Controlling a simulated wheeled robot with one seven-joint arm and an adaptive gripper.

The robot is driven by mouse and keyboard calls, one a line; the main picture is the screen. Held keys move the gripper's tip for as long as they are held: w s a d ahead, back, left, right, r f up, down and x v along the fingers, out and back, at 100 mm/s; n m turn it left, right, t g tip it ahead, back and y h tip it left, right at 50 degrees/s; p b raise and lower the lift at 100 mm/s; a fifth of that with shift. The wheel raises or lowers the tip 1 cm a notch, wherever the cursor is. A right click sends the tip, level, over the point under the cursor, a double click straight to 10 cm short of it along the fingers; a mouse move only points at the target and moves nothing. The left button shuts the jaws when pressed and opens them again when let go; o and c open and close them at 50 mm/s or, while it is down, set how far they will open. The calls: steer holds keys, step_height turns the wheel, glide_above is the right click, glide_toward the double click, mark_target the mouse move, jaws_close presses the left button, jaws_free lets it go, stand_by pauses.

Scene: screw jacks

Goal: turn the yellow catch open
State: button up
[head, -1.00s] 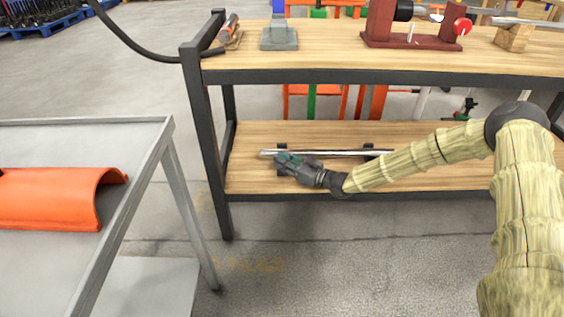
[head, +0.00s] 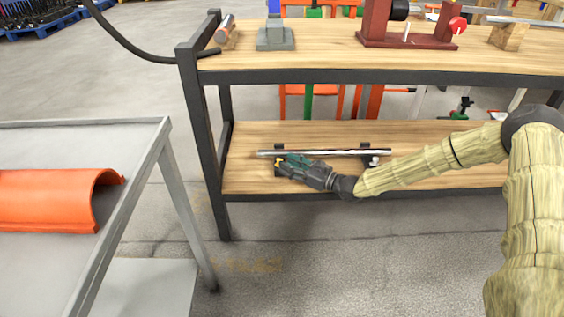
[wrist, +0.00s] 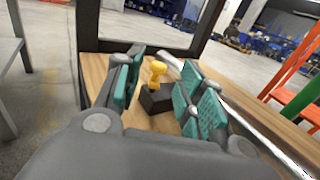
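The yellow catch (wrist: 158,68) stands on a dark block (wrist: 155,99) on the lower wooden shelf, seen in the wrist view between and beyond my fingers. In the head view a small yellow bit of the catch (head: 278,162) shows at the left tip of my gripper. My gripper (wrist: 160,92) is open, with teal pads on either side of the catch's line and a gap to each side. It also shows in the head view (head: 285,162), low over the shelf. A metal bar (head: 325,153) lies along the shelf behind it. I cannot tell any contact with the catch.
The lower shelf (head: 240,180) has a dark upright leg (head: 205,150) at its left. The upper bench (head: 330,60) overhangs it and carries red and grey fixtures. A grey table (head: 60,265) with an orange half-pipe (head: 45,200) stands at left.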

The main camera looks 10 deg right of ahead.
steer(key=shift+v, duration=3.9)
steer(key=shift+r, duration=0.1)
